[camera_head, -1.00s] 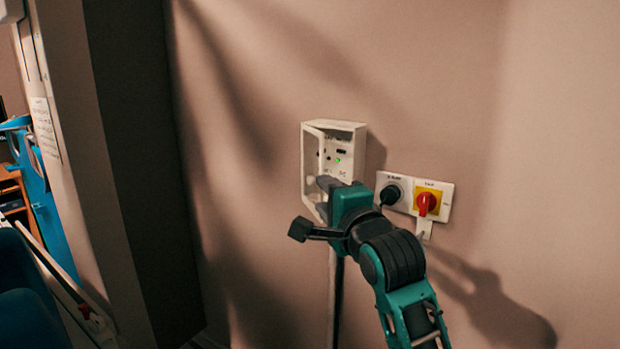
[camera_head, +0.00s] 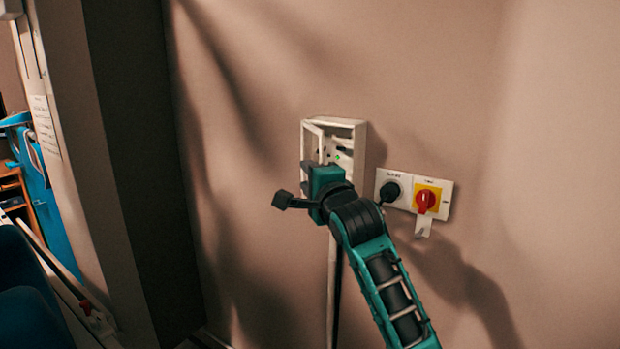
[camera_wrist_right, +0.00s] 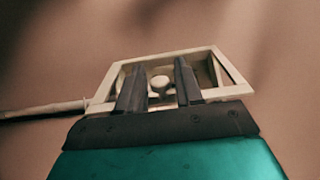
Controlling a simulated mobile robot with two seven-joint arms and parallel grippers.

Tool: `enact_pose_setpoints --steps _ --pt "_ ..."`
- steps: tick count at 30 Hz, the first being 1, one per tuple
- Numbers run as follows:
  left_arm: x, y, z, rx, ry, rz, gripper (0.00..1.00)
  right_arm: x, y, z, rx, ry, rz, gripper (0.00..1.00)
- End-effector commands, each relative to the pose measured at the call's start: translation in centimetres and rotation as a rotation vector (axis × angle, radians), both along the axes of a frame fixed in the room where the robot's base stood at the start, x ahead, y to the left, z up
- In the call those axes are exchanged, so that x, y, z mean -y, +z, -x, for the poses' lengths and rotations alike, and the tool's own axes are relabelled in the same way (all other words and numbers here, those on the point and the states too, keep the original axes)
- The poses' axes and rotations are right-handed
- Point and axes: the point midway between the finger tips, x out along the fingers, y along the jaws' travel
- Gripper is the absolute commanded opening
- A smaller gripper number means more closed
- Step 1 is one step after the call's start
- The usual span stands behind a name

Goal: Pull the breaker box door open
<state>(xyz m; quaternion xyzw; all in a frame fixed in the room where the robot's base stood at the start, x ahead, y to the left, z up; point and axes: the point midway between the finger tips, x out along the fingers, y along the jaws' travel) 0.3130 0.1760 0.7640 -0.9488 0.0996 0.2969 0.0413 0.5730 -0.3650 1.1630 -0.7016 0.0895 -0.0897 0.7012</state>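The white breaker box (camera_head: 360,148) is on the wall in the head view. Its framed door (camera_head: 314,132) stands partly open at the left side, and a green light shows inside. My right gripper (camera_head: 308,172) is at the lower part of the door and hides it there. In the right wrist view the two dark fingers (camera_wrist_right: 160,68) are apart, with a pale round knob (camera_wrist_right: 160,83) between them. A gap shows on both sides of the knob. The pale frame (camera_wrist_right: 155,55) surrounds the fingers in that view. My left gripper is not in view.
A black knob (camera_head: 391,190) and a red rotary switch (camera_head: 425,200) on a yellow plate sit right of the box. A pale conduit (camera_head: 332,285) runs down below the box. The wall left of the box is clear.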

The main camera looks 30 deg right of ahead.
Motion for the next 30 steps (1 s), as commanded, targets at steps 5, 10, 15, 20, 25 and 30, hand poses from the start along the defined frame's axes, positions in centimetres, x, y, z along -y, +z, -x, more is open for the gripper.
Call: enact_pose_setpoints --steps 5,10,15,20,25,30 --pt "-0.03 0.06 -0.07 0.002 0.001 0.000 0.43 -0.01 -0.02 0.02 0.000 0.000 0.000 0.18" --pt "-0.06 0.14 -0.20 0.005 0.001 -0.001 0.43 -0.02 -0.02 0.03 -0.001 0.000 0.000 0.02" --pt "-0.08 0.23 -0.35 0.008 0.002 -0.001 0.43 -0.02 -0.03 0.03 -0.001 0.000 0.000 0.00" --pt "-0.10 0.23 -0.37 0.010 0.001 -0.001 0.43 -0.03 -0.04 0.02 -0.001 0.000 -0.001 0.00" --pt "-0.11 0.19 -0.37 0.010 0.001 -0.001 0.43 -0.06 -0.06 -0.07 0.000 -0.001 -0.002 0.00" --pt "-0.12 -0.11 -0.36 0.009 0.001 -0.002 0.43 -0.26 -0.14 -0.86 0.000 -0.021 -0.006 0.00"
